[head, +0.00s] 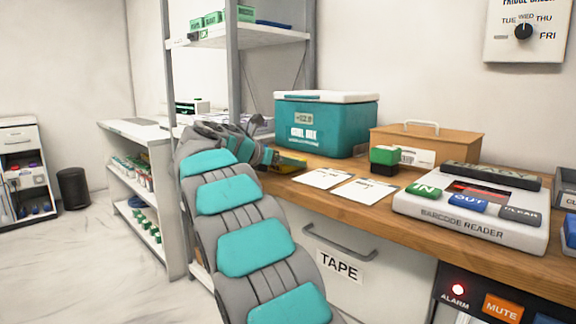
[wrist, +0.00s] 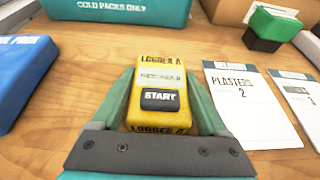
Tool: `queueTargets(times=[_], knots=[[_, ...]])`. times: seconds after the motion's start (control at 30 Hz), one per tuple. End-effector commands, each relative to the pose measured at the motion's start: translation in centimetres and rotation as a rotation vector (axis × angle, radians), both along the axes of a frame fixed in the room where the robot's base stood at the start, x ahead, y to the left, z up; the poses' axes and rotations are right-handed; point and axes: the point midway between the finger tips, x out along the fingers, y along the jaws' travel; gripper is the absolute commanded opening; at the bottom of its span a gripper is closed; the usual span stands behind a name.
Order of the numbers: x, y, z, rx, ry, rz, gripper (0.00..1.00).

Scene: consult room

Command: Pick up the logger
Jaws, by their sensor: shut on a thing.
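The logger (wrist: 161,76) is a yellow block marked "LOGGER A" with a dark START button. In the wrist view it sits between the two green fingers of my gripper (wrist: 160,105), which is shut on it. The wooden counter is right below; I cannot tell whether the logger touches it. In the head view my arm reaches to the counter, and a yellow part of the logger (head: 291,161) shows beside my gripper (head: 277,158), in front of the teal cool box. The rest of the logger is hidden there.
The teal cool box (head: 325,127) stands behind, with a blue pack (wrist: 22,75) at left in the wrist view. Label cards (head: 322,178), a green-and-black block (head: 384,160), a wooden box (head: 425,143) and the barcode reader (head: 470,208) lie rightward on the counter (head: 290,190).

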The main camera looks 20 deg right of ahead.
Motion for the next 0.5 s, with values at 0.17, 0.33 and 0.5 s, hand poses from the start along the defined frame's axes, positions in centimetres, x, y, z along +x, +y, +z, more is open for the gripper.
queueTargets(times=[0.17, 0.33, 0.5], knots=[[0.0, 0.0, 0.0, 0.0, 0.0, 0.0, 0.12], [0.0, 0.0, 0.3, 0.0, -0.001, 0.0, 0.12], [0.0, 0.0, 1.3, 0.0, -0.002, -0.002, 0.12]])
